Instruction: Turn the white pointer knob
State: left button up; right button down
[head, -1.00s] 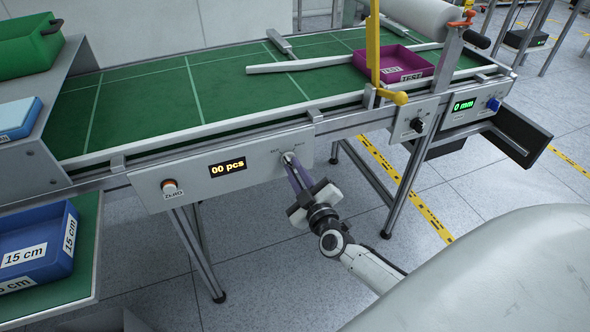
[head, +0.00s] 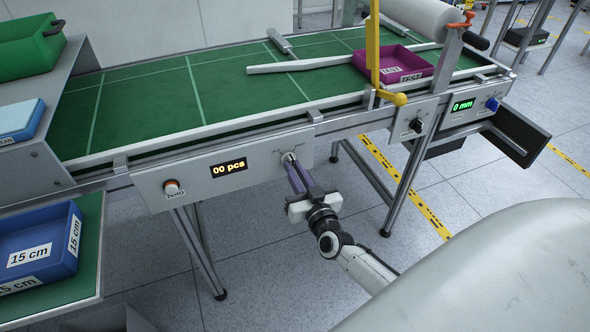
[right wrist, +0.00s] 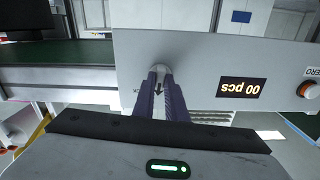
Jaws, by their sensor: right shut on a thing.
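The white pointer knob (head: 289,157) sits on the grey front panel (head: 255,165) of the conveyor, right of the "00 pcs" display. It is small and partly covered by the fingers. My right gripper (head: 292,162) reaches it from the front, with its two purple fingers shut on the knob. The right wrist view is upside down; there the knob (right wrist: 160,70) shows between the fingertips (right wrist: 160,76), with a dark arrow mark below it. My left gripper is in neither view.
The display (head: 229,170) and a red ZERO button (head: 172,187) are left of the knob. A black knob (head: 416,125) and a blue knob (head: 493,104) are farther right. A purple tray (head: 410,66) lies on the green belt (head: 140,105). Open floor lies below the panel.

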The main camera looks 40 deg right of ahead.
jog(key=m, duration=0.6)
jog(key=shift+a+m+b, duration=0.1)
jog(key=shift+m+b, duration=0.2)
dwell(0.5)
jog(key=c, duration=1.8)
grip_release()
jog(key=shift+s, duration=0.1)
jog(key=v, duration=1)
jog(key=shift+s, duration=0.1)
